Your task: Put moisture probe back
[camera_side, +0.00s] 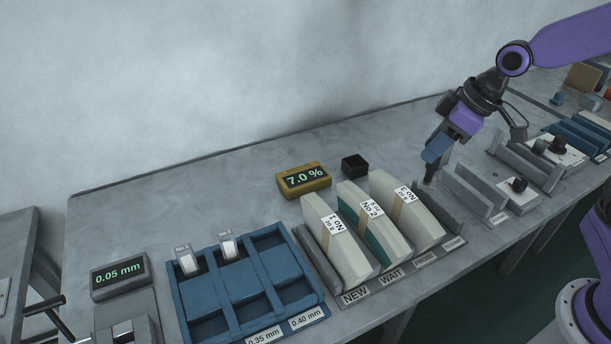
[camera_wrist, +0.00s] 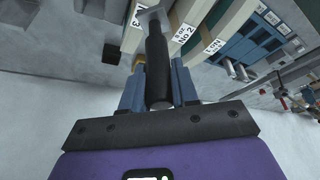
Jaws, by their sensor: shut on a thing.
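My gripper (camera_side: 431,168) is at the right end of the paper rack, shut on the moisture probe. The probe's dark tip (camera_side: 429,177) shows just below the fingers, beside the stack marked No 3. In the wrist view the probe (camera_wrist: 157,62) is a black cylinder between the two blue fingers (camera_wrist: 160,88), with a grey piece at its far end. The yellow meter (camera_side: 304,180) reads 7.0 %. A small black box (camera_side: 355,165) stands behind the stacks, right of the meter; its inside is too dark to make out.
Paper stacks No 1 (camera_side: 341,245), No 2 (camera_side: 372,228) and No 3 (camera_side: 408,212) stand in the rack, labelled NEW, WAIT and PROBE in front. A blue tray (camera_side: 245,287) and a 0.05 mm gauge (camera_side: 121,275) are left. Grey fixtures (camera_side: 476,194) stand right.

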